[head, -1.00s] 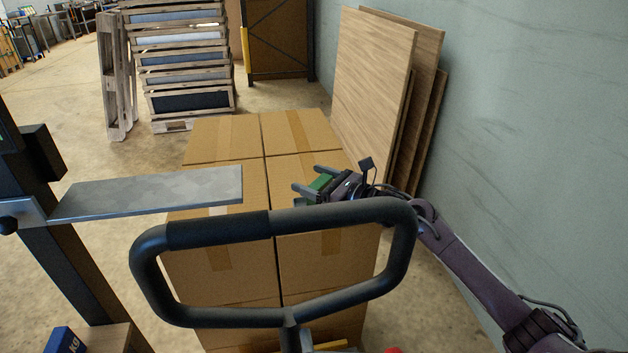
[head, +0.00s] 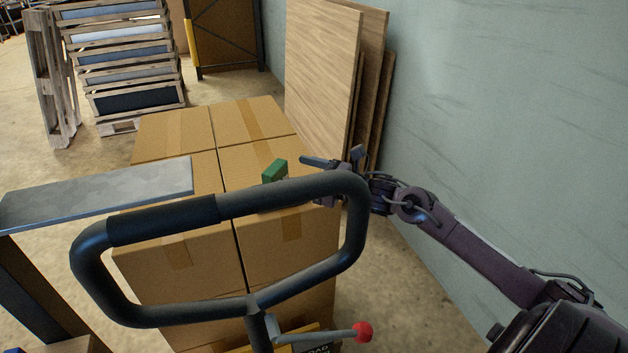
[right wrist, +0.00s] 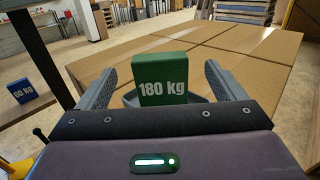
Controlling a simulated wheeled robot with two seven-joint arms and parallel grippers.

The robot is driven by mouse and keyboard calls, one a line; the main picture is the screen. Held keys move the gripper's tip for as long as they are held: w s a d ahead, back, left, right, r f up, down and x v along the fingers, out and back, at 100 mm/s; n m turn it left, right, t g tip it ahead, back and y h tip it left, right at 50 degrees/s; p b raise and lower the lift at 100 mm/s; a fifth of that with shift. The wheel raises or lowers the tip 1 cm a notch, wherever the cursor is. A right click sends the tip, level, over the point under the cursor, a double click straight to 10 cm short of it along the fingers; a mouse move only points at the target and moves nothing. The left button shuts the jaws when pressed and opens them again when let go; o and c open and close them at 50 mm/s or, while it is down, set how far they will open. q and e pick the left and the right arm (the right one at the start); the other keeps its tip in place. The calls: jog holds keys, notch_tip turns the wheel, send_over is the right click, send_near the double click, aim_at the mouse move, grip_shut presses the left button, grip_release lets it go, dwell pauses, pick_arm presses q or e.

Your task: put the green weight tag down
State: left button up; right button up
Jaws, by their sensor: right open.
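The green weight tag (head: 274,171) stands upright on top of the stacked cardboard boxes (head: 250,121), near the front right box. In the right wrist view the tag (right wrist: 163,80) shows its "180 kg" face, between and beyond the spread fingers, with a gap on each side. My right gripper (head: 325,166) is open and empty, to the right of the tag in the head view and apart from it. My left gripper is not in view.
A black looped handle (head: 162,222) rises in front of the boxes, with a red knob (head: 362,332) below. A grey metal plate (head: 100,193) is at left. Wooden boards (head: 322,75) lean on the right wall.

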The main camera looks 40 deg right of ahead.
jog(key=shift+v, duration=1.85)
